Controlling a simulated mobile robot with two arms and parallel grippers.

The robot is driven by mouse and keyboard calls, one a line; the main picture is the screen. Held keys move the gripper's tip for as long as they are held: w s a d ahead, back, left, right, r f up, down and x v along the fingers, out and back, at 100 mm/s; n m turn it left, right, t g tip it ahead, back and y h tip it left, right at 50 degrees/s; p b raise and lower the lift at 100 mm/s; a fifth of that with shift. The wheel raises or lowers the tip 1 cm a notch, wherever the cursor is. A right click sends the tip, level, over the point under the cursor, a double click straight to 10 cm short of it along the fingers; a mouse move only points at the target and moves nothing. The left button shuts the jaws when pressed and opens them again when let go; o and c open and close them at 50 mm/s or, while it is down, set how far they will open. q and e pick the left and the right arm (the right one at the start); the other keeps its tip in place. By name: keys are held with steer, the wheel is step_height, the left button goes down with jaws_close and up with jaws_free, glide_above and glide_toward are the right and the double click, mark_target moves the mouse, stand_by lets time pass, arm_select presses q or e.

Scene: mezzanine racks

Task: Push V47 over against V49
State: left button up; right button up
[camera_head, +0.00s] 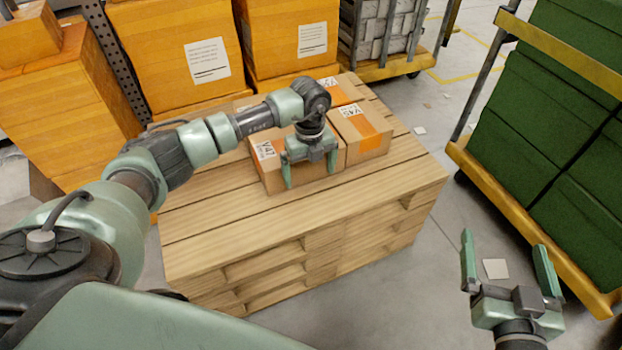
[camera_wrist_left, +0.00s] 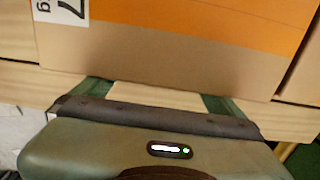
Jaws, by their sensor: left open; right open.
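The V47 box (camera_head: 273,178), brown cardboard with an orange band and a white label, sits at the near left of a small group on a wooden pallet stack. The left wrist view shows its side and part of its label (camera_wrist_left: 62,10). A second box (camera_head: 361,135) stands close at its right; a narrow dark line separates them. Another labelled box (camera_head: 344,91) is behind. I cannot read for sure which is V49. My left gripper (camera_head: 310,168) is open, fingers down at V47's near side, hiding part of it. My right gripper (camera_head: 510,268) is open and empty, away from the pallet.
The pallet stack (camera_head: 215,235) has bare slats in front and at the left of the boxes. Large orange boxes (camera_head: 175,50) stand behind it. A yellow-framed cart with green crates (camera_head: 545,125) is at the right. Grey floor lies between the cart and pallet.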

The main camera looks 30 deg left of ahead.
arm_select(q)
steer(key=shift+w+a+b, duration=0.3)
steer(key=shift+w+a, duration=0.25)
steer(key=shift+a, duration=0.15)
arm_select(e)
steer(key=shift+w+a+r+t+y, duration=0.15)
steer(key=shift+r+t, duration=0.3)
steer(key=shift+r, duration=0.35)
steer(key=shift+a+r+t+y, duration=0.15)
steer(key=shift+r+t, duration=0.3)
steer(key=shift+r, duration=0.3)
stand_by(0.5)
